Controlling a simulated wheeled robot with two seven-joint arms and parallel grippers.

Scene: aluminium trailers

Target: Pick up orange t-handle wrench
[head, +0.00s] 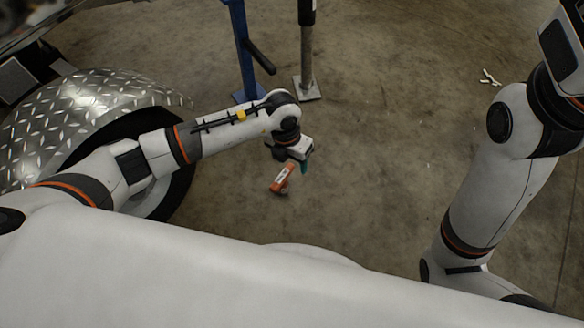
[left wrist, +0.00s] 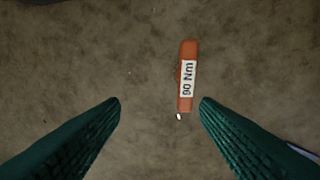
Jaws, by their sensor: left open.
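The orange t-handle wrench (head: 282,180) lies on the concrete floor just below my left gripper in the head view. In the left wrist view the wrench (left wrist: 187,76) is an orange bar with a white label reading "90 Nm", with a small pale tip at its lower end. My left gripper (head: 304,166) points down. Its two green fingers (left wrist: 160,100) are spread wide with nothing between them. The wrench lies ahead of the fingertips, nearer the right finger. The gap in height cannot be told exactly. My right gripper is not in view; only part of the right arm shows.
A trailer wheel with a diamond-plate fender (head: 75,115) stands at the left, close to my left arm. A blue stand (head: 241,50) and a grey post with a foot plate (head: 306,60) stand beyond the gripper. Small white pieces (head: 489,77) lie at upper right. The floor between is clear.

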